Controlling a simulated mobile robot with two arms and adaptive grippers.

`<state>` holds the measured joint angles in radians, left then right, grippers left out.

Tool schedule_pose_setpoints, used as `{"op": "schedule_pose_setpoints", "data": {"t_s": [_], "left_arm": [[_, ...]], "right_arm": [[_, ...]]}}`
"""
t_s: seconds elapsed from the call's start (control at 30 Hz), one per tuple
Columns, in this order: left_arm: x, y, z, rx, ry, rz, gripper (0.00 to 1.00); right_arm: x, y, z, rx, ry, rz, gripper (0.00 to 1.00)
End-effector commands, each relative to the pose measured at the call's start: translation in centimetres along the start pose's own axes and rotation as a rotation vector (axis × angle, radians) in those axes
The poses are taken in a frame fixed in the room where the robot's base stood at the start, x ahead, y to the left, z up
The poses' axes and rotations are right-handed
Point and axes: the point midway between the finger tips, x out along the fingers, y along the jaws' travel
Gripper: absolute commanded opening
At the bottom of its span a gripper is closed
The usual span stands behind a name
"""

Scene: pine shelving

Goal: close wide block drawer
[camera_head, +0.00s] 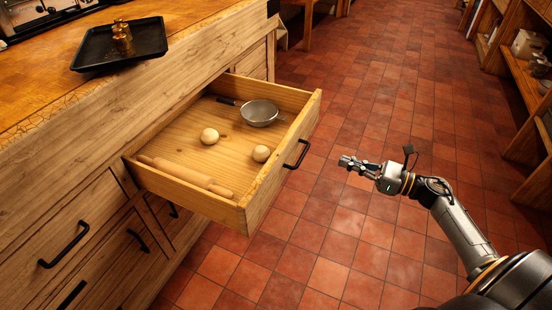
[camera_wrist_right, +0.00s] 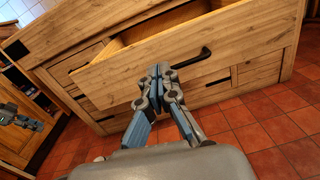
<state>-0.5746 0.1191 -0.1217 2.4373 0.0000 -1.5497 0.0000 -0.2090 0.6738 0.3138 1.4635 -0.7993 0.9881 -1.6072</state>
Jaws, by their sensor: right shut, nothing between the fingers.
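The wide block drawer (camera_head: 230,150) stands pulled out from the wooden counter block. Its front panel with a black handle (camera_head: 297,154) faces my right arm. Inside lie a rolling pin (camera_head: 185,176), two pale dough balls (camera_head: 210,136) and a sieve (camera_head: 259,113). My right gripper (camera_head: 345,161) is shut and empty, in front of the drawer front and apart from it in the head view. In the right wrist view the fingers (camera_wrist_right: 159,70) point at the drawer front (camera_wrist_right: 130,75), beside its handle (camera_wrist_right: 192,58). My left gripper is out of the head view.
The counter top carries a black tray (camera_head: 120,45) with brass weights (camera_head: 122,37). Other closed drawers with black handles (camera_head: 64,244) are in the block. Shelving (camera_head: 528,90) stands at the right. The red tile floor (camera_head: 375,85) between is clear.

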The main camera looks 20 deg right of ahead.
Motion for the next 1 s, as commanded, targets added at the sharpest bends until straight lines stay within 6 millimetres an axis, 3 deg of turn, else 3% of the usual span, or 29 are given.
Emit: {"op": "schedule_pose_setpoints", "data": {"t_s": [0.27, 0.7, 1.0], "left_arm": [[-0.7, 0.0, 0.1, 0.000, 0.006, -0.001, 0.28], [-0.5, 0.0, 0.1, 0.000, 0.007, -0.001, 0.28], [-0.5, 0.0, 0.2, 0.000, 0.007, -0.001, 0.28]], "right_arm": [[1.7, 0.5, 0.5, -0.083, 0.006, 0.039, 0.00], [10.7, 0.8, 0.4, -0.080, 0.004, 0.037, 0.00], [13.8, 0.9, 0.3, -0.077, 0.006, 0.034, 0.00]]}}
